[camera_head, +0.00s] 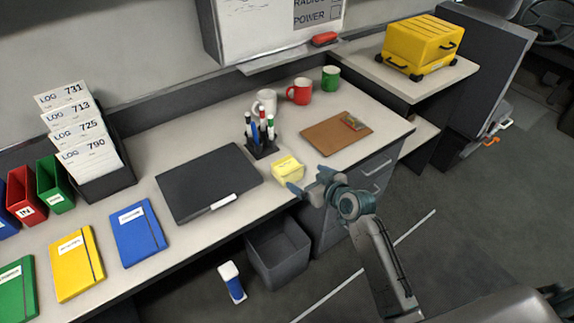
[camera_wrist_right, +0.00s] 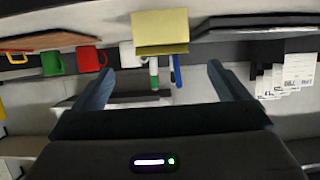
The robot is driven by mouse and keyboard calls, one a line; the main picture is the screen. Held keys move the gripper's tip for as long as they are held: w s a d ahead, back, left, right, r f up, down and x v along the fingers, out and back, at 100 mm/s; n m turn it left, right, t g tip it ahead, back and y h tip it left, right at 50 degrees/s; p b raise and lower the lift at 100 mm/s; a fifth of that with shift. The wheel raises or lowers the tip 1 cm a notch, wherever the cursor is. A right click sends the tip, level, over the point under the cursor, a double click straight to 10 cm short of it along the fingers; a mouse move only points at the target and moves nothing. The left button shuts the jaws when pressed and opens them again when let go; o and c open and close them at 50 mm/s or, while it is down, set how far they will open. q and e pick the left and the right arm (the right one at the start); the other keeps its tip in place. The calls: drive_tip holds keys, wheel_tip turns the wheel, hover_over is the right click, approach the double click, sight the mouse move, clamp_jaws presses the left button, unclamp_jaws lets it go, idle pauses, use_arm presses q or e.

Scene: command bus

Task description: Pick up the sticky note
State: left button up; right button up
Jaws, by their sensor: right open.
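A yellow sticky note pad (camera_head: 288,168) lies on the desk near its front edge, between the black folder and the brown clipboard. My right gripper (camera_head: 307,182) is open and empty at the desk's front edge, close to the pad on its near right side. In the right wrist view the pad (camera_wrist_right: 160,32) shows at the top, ahead of and between the two open fingers (camera_wrist_right: 158,85). The pad is not between the fingertips. My left gripper is not in view.
A pen holder (camera_head: 261,140) stands just behind the pad. A black folder (camera_head: 208,182) lies to its left and a brown clipboard (camera_head: 337,133) to its right. Mugs (camera_head: 299,91) stand at the back. A grey bin (camera_head: 278,252) is below the desk edge.

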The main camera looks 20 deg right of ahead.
sight(293, 170)
drive_tip(key=p+x, duration=0.1)
drive_tip(key=x, duration=0.3)
drive_tip(key=shift+w+a+f+p, duration=0.1)
drive_tip(key=shift+w+a+p, duration=0.15)
drive_tip(key=shift+w+p, duration=0.1)
drive_tip(key=shift+w+f, duration=0.15)
drive_tip(key=c, duration=1.1)
